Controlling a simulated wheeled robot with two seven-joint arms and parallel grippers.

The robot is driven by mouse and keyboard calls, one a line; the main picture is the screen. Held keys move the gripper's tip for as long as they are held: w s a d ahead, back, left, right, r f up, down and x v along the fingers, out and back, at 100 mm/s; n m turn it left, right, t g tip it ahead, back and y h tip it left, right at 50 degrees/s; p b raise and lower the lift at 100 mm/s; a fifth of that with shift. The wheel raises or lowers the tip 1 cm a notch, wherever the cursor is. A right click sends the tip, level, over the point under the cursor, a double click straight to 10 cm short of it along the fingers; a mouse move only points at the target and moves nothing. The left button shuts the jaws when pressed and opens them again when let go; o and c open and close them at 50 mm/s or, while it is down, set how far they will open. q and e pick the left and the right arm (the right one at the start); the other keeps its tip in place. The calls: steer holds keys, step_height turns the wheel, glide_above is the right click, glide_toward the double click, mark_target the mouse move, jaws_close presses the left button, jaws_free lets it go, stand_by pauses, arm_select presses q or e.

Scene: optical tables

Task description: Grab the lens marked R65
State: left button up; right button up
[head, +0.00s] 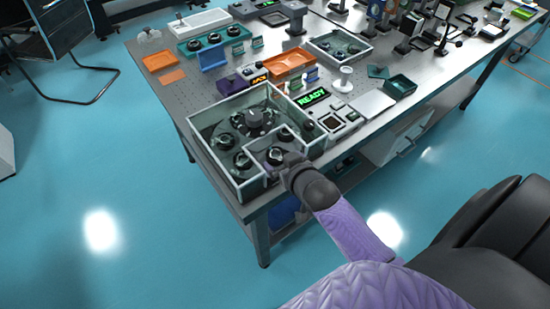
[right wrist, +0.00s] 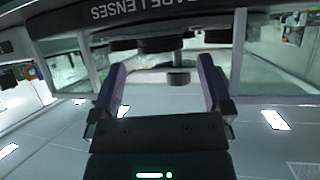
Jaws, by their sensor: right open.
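A glass-walled bin (head: 212,158) at the near corner of the table holds several round dark lenses (head: 243,160) around a dark central hub (head: 258,118). I cannot read any R65 mark in either view. My right gripper (head: 276,158) is at the bin's near right wall, pointing in over the lenses, and partly hides that side. In the right wrist view its two fingers (right wrist: 162,82) are apart, with no lens clearly held. A dark round piece (right wrist: 178,78) shows beyond and between the fingertips. My left gripper is not in view.
A dark rim (right wrist: 125,12) lettered "LENSES" shows in the right wrist view. A green READY display (head: 313,97) and a small scale-like device (head: 336,122) stand right of the bin. Orange trays (head: 289,63) and another lens tray (head: 340,46) stand farther back.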

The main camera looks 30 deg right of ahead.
mark_target(276, 154)
steer(key=b+x, duration=0.1)
steer(key=x, duration=0.3)
steer(key=shift+w+r, duration=0.1)
steer(key=shift+w, duration=0.05)
steer(key=shift+r, duration=0.1)
steer(key=c, duration=1.2)
